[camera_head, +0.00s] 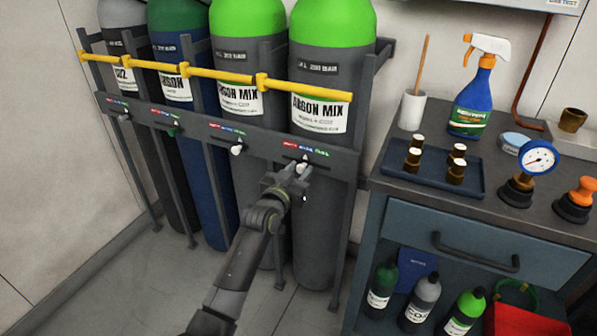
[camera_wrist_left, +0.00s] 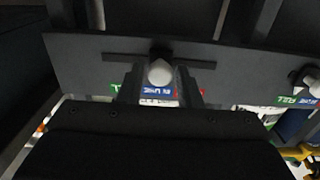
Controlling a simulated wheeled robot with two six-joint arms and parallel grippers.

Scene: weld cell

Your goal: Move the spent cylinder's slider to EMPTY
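Several gas cylinders stand in a rack, each with a slider under a red, blue and green label strip. My left gripper (camera_head: 299,172) is at the strip of the rightmost ARGON MIX cylinder (camera_head: 331,60). In the left wrist view its fingers (camera_wrist_left: 160,80) stand on either side of the white slider knob (camera_wrist_left: 160,73), with small gaps showing. This knob lines up with the blue middle label (camera_wrist_left: 158,91). The other ARGON MIX cylinder (camera_head: 248,50) has a white knob (camera_head: 236,150). Nothing in view clearly marks which cylinder is spent. My right gripper is not in view.
A yellow bar (camera_head: 215,75) crosses the cylinders above the dark label rail (camera_head: 340,160). To the right, a workbench (camera_head: 400,205) carries a tray (camera_head: 475,180), a spray bottle (camera_head: 472,95) and a gauge (camera_head: 538,158). The floor before the rack is clear.

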